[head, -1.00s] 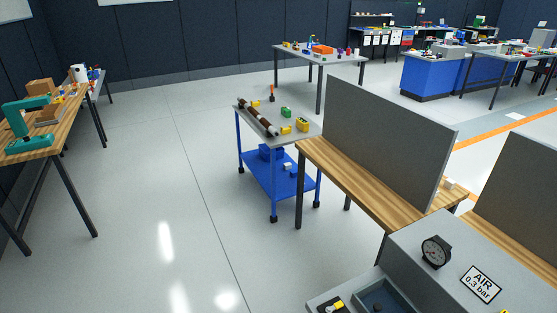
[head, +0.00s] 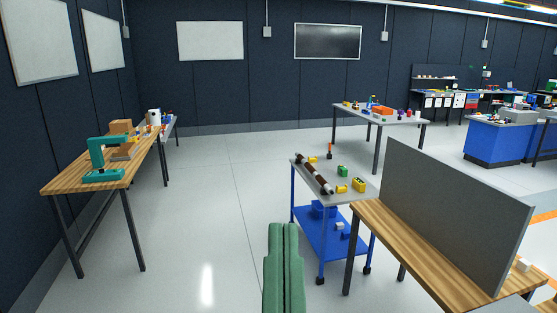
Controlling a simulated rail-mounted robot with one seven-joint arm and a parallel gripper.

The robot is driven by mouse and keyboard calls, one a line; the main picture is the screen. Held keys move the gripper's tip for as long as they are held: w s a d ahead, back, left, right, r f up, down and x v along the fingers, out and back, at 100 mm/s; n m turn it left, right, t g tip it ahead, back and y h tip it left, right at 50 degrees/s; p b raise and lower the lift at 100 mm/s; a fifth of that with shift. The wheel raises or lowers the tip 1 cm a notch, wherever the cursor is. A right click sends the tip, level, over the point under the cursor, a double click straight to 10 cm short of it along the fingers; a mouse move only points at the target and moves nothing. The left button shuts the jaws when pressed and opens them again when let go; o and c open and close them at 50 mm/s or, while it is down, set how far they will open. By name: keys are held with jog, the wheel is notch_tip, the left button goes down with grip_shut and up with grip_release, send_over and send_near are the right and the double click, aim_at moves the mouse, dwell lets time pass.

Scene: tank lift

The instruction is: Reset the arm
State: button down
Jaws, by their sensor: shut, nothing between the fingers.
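A green, long, rounded part (head: 284,265) rises from the bottom edge in the middle of the head view. It looks like a link of my own arm, seen in front of the open floor and left of the blue cart. Its lower end is cut off by the frame. No gripper fingers can be made out, so I do not see my gripper.
A blue cart (head: 333,187) with a brown roll and small parts stands right of the arm part. A wooden bench with a grey panel (head: 450,215) is at the right. A wooden table (head: 60,185) with a teal clamp (head: 103,160) is at the left. Floor between is clear.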

notch_tip(320, 180, up, 21)
jog(key=s+p, duration=0.1)
jog(key=p, duration=1.8)
jog(key=shift+s+a+f, duration=0.15)
jog(key=shift+s+a, duration=0.2)
jog(key=shift+f, duration=0.1)
